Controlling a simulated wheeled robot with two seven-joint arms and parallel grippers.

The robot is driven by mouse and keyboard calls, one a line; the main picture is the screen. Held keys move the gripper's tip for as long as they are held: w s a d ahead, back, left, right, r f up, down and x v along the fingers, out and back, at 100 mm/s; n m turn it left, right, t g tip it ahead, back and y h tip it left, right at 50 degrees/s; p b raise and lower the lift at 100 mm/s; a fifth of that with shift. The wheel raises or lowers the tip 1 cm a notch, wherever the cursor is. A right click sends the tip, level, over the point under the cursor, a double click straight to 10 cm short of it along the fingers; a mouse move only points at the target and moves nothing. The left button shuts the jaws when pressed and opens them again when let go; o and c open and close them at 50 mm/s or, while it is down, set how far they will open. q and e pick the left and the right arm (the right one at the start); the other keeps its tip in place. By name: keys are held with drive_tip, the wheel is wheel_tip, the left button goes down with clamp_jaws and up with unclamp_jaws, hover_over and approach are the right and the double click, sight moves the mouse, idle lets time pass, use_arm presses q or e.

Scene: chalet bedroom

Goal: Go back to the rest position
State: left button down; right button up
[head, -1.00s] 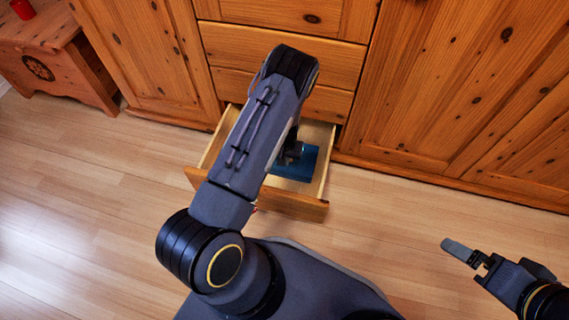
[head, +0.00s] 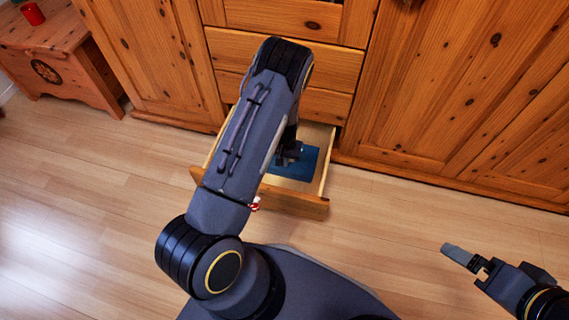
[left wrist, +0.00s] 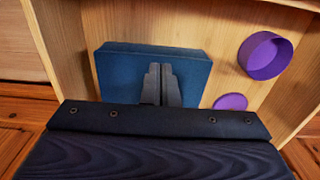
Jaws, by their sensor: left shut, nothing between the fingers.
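My left gripper (head: 287,155) is over the open bottom drawer (head: 300,205) of the wooden cabinet. In the left wrist view its fingers (left wrist: 160,72) are shut with nothing between them, in front of a flat blue item (left wrist: 195,85) in the drawer. The blue item also shows in the head view (head: 308,163). Whether the fingertips touch it, I cannot tell. My left forearm hides the drawer's left part. My right gripper (head: 462,256) is at the lower right above the floor, away from the drawer; its finger gap is not clear.
A purple round container (left wrist: 264,56) and a flat purple disc (left wrist: 230,102) lie in the drawer. A small red and white thing (head: 255,203) shows beside my left arm. A wooden chest (head: 45,50) with a red cup (head: 32,13) stands at left. The left floor is clear.

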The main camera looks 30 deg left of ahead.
use_arm(q)
wheel_tip(320, 180, up, 4)
drive_tip(key=shift+r+p, duration=0.1)
drive_tip(key=shift+p, duration=0.45)
